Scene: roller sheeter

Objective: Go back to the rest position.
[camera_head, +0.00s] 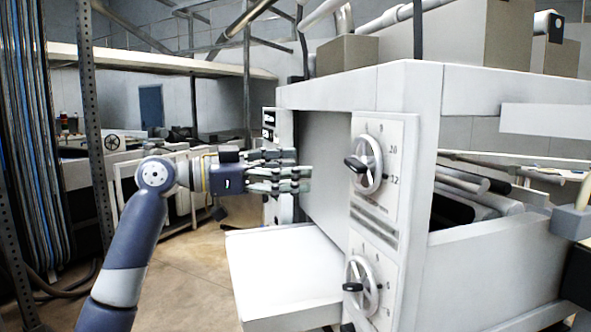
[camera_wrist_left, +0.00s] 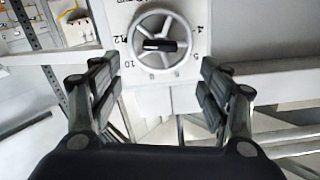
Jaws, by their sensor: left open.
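My left gripper (camera_head: 280,172) is open and empty in the head view, with its arm coming in from the lower left. Its fingers point right, in front of the opening of the white roller sheeter (camera_head: 420,75). In the left wrist view my left gripper (camera_wrist_left: 160,100) shows two spread fingers with nothing between them. Beyond them is a round handwheel (camera_wrist_left: 162,42) with a black handle on a numbered dial. In the head view the sheeter's front panel carries an upper handwheel (camera_head: 366,164) and a lower handwheel (camera_head: 362,286).
A white tray (camera_head: 285,268) juts out from the sheeter below my left gripper. A grey metal post (camera_head: 95,150) and blue-grey hanging strips (camera_head: 40,140) stand at the left. Rollers (camera_head: 470,195) lie in the machine's side. Brown floor (camera_head: 195,270) shows between.

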